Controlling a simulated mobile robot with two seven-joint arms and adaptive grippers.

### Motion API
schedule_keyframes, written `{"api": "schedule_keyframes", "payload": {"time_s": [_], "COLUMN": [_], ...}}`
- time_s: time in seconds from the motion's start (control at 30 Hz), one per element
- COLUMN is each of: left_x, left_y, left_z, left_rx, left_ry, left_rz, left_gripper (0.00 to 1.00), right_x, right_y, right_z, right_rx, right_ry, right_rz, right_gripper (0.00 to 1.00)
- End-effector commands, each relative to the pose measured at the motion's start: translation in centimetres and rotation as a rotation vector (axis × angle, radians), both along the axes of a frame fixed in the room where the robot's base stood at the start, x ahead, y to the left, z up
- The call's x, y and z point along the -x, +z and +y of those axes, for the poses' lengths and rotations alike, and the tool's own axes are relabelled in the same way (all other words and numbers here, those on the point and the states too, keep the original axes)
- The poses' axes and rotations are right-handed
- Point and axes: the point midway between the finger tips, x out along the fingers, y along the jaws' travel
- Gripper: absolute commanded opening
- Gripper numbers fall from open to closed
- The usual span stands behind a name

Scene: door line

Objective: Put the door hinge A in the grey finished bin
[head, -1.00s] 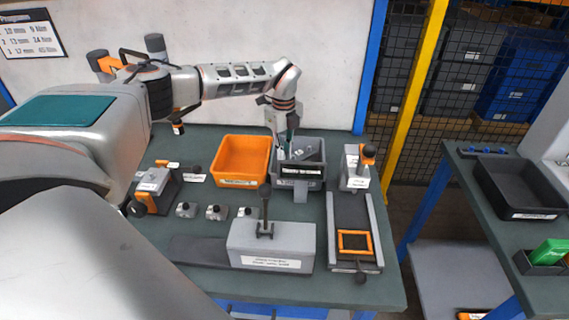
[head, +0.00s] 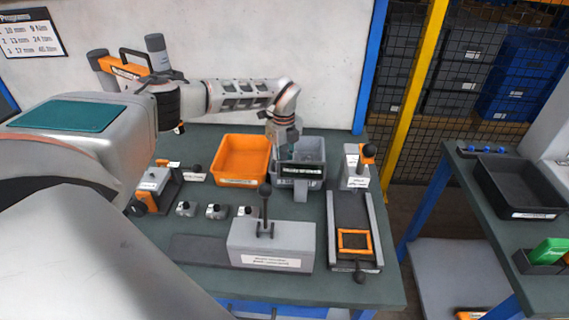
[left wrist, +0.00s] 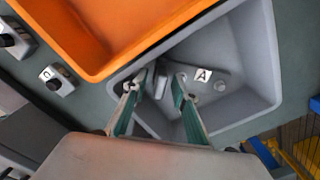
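The grey bin (head: 302,182) stands on the green bench beside the orange bin; it also shows in the left wrist view (left wrist: 262,50). The door hinge A (left wrist: 207,79), a grey piece with a white "A" label, lies inside the grey bin. My left gripper (head: 287,157) is over the grey bin, with its fingertips low at the bin's opening. In the left wrist view its two green-padded fingers (left wrist: 157,84) are apart. A grey upright part shows between and beyond the tips; I cannot tell whether it belongs to the hinge. My right gripper is not in view.
The orange bin (head: 243,158) adjoins the grey bin on the left. Several small grey parts (head: 216,211) and a grey block with a lever (head: 272,245) stand in front. A slide fixture with an orange frame (head: 354,241) is at right.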

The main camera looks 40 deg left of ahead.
Motion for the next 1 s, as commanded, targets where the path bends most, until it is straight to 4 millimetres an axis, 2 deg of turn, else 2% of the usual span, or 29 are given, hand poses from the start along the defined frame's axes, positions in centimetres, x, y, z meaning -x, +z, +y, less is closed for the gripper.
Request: {"api": "schedule_keyframes", "payload": {"time_s": [0.37,0.47,0.8,1.0], "left_x": [-0.1,-0.1,0.0,0.1], "left_y": [0.7,2.0,8.8,11.4], "left_z": [0.0,0.1,0.1,0.1], "left_rx": [0.000,0.000,0.000,-0.001], "left_ry": [0.000,0.001,0.000,-0.001], "left_rz": [-0.002,-0.003,-0.004,-0.002], "left_gripper": [0.27,0.27,0.27,0.27], "right_x": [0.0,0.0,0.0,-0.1], "right_y": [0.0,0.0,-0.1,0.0], "right_z": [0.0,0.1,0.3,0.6], "right_rx": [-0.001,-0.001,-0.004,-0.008], "right_ry": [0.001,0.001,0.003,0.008], "right_rz": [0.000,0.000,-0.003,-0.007], "right_gripper": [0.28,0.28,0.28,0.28]}}
